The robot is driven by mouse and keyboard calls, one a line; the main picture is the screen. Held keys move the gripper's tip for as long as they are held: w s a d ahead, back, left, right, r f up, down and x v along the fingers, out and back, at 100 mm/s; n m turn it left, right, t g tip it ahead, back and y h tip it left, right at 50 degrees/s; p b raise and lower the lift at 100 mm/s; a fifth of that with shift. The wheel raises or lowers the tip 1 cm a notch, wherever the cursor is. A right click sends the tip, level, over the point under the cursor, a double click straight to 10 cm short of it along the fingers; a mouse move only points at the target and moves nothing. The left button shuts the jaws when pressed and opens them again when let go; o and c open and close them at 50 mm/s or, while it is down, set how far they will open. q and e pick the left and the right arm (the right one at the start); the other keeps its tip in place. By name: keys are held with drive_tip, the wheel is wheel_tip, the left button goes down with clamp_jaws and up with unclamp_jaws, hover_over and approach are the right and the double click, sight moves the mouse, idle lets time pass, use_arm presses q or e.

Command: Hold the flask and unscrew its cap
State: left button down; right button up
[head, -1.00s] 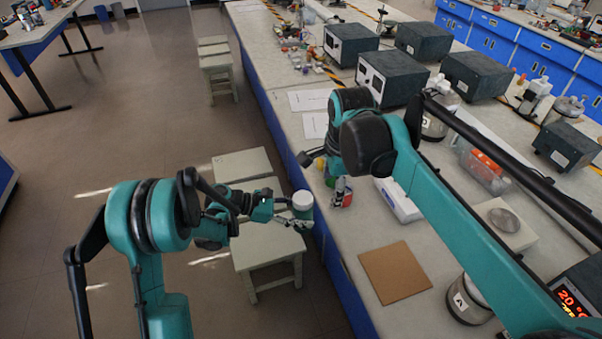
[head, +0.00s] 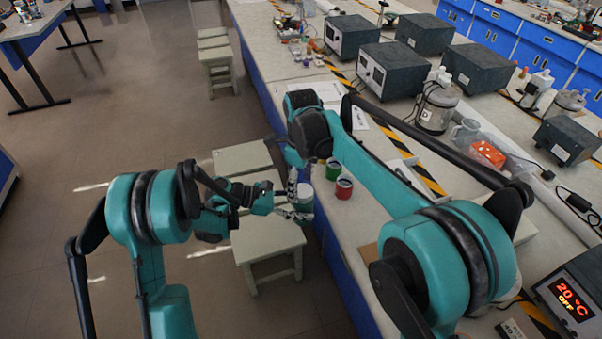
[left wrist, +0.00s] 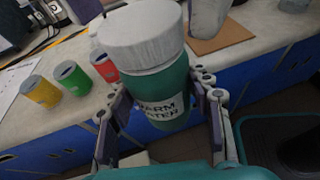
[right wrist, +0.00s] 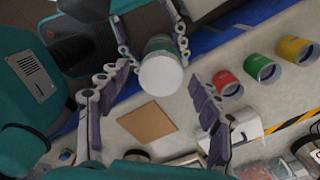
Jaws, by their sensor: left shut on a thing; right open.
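The flask, a green cylinder with a printed label (left wrist: 165,98), is upright with its wide white cap (left wrist: 140,28) on it. My left gripper (left wrist: 160,106) is shut on the flask's body, one finger on each side, below the cap. In the head view the flask (head: 304,197) is in the air just off the bench's edge, partly hidden by my grippers. My right gripper (right wrist: 157,112) is open and empty. The right wrist view looks down on the cap (right wrist: 160,76), which lies between and beyond the spread right fingers; I see no contact.
Red (head: 344,188), green (head: 333,170) and yellow (right wrist: 294,48) cups stand on the bench near the flask. A brown square board (right wrist: 147,122) lies on the bench. A stool (head: 268,241) stands on the floor below the left gripper. Grey boxes (head: 385,72) stand farther back.

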drive_tip(key=shift+f, duration=0.65)
